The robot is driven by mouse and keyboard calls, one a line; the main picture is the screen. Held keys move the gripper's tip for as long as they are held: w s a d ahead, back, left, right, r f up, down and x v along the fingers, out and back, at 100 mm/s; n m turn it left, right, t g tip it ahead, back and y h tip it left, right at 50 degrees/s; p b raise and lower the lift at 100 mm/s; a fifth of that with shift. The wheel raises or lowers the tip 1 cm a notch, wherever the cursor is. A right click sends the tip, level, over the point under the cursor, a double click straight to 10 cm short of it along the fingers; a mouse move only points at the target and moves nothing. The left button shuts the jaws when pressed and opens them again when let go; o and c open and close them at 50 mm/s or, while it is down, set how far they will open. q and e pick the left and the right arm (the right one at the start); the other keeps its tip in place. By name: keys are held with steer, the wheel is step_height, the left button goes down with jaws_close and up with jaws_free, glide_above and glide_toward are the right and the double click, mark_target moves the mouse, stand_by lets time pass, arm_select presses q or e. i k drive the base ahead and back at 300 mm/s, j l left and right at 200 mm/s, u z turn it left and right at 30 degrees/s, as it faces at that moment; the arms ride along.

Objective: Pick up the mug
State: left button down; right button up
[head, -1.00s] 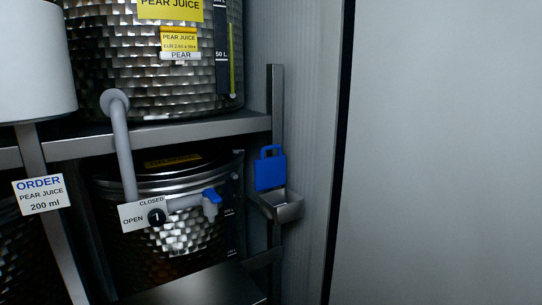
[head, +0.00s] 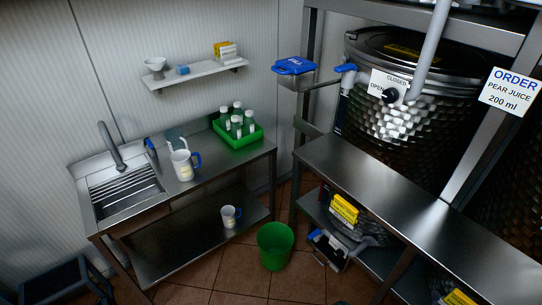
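A small white mug with a blue handle (head: 229,217) stands upright on the lower shelf under the sink bench, toward its right front. A larger white jug-like vessel with a blue handle (head: 182,166) stands on the bench top beside the sink. Neither of my grippers is in view, and nothing is seen touching the mug.
A steel bench (head: 215,152) holds a sink (head: 125,190) and a green crate of bottles (head: 238,137). A green bin (head: 275,245) stands on the tiled floor to the right. A steel rack (head: 390,200) with a tank (head: 415,110) fills the right side. A dark stool-like object (head: 65,282) is lower left.

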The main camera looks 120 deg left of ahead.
mark_target(188, 164)
steer(key=k+j+u, duration=0.1)
steer(key=u, duration=4.25)
steer(key=i+u, duration=0.25)
steer(key=i, duration=1.75)
steer(key=k+z, duration=0.1)
steer(key=z, duration=2.5)
steer(key=j+z, duration=0.15)
steer(key=z, duration=1.75)
